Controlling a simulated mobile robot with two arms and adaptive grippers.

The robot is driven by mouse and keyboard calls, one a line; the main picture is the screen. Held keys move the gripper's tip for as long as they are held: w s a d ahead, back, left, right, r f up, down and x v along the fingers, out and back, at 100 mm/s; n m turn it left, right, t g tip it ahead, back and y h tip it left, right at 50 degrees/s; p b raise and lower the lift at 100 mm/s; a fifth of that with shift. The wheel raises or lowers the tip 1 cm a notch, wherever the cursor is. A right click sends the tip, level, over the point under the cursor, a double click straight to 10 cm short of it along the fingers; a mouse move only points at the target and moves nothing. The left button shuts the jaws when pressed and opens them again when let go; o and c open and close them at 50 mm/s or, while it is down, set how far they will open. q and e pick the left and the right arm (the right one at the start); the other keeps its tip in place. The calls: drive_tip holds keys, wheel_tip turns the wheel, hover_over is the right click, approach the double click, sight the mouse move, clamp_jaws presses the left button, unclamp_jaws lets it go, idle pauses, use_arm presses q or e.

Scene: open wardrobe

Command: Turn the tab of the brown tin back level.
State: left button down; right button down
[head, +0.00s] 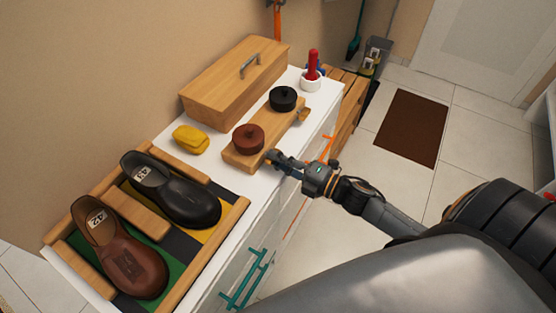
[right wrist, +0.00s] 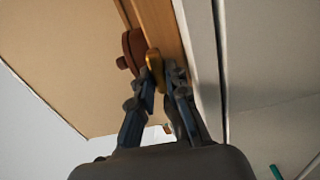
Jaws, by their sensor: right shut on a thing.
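The brown tin (head: 248,139) sits on a wooden board on the white cabinet top, with its lid knob up. My right gripper (head: 273,158) reaches in from the right at the board's front edge, beside the tin. In the right wrist view the tin (right wrist: 133,50) shows edge-on at the wood. Its brass tab (right wrist: 154,70) stands at the fingertips of my right gripper (right wrist: 164,78), which is shut on it. The gripper hides the tab in the head view, and I cannot tell its exact tilt. My left gripper is not in view.
A black tin (head: 283,98) with a brass tab (head: 304,115) sits farther along the board (head: 268,126). A yellow sponge-like block (head: 190,139), a wooden box (head: 236,78) and a red-handled thing in a white cup (head: 311,82) stand around. Shoes (head: 172,190) lie in a tray at left.

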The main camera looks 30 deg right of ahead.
drive_tip(key=shift+f, duration=0.1)
idle(0.3)
drive_tip(key=c, duration=1.3)
unclamp_jaws()
drive_tip(key=shift+s, duration=0.1)
